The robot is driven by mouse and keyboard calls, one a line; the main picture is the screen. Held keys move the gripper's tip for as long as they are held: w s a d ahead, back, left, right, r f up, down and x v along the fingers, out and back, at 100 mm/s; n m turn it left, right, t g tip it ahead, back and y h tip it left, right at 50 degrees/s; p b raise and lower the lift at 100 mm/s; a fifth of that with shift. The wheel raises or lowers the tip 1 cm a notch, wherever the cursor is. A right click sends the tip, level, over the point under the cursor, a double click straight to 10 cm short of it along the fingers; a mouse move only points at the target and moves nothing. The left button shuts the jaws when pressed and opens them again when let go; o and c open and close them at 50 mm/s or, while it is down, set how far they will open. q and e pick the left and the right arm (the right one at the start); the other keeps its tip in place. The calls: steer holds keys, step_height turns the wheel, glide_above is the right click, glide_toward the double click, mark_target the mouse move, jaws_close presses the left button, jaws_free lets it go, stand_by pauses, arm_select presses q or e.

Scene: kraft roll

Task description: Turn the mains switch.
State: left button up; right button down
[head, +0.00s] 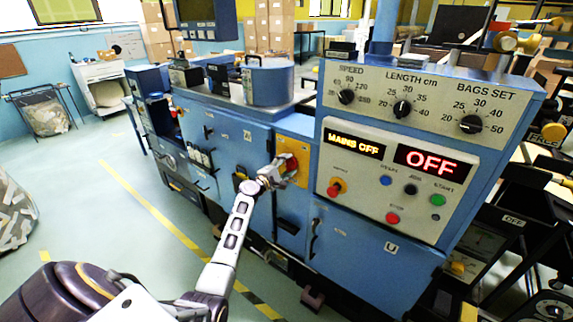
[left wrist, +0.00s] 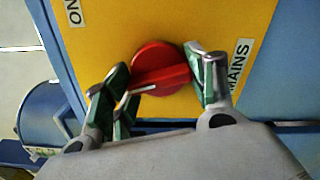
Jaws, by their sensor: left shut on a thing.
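The mains switch (left wrist: 158,66) is a round red knob with a raised grip bar on a yellow plate (left wrist: 120,22). The plate carries the labels "MAINS" and "ON". In the head view the yellow plate (head: 284,148) is on the blue machine's front, and the knob is partly hidden by my gripper. My left gripper (head: 276,176) is at the knob; in the left wrist view its green-padded fingers (left wrist: 160,82) lie on both sides of the red grip bar, shut on it. The machine's display (head: 354,144) reads "MAINS OFF". My right gripper is in no view.
Dials sit above. The floor left of the machine is open, with yellow lines.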

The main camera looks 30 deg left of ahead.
arm_select(q)
steer(key=n+p, duration=0.2)
steer(key=n, duration=0.3)
steer(key=shift+f+n, duration=0.1)
steer(key=shift+n, duration=0.3)
steer(key=o, duration=1)
steer(key=shift+s+a, duration=0.15)
steer(key=shift+s, duration=1.85)
steer(key=shift+s+a, duration=0.15)
steer(key=shift+s, duration=1.85)
steer(key=shift+s+a, duration=0.15)
steer(key=shift+s, duration=1.85)
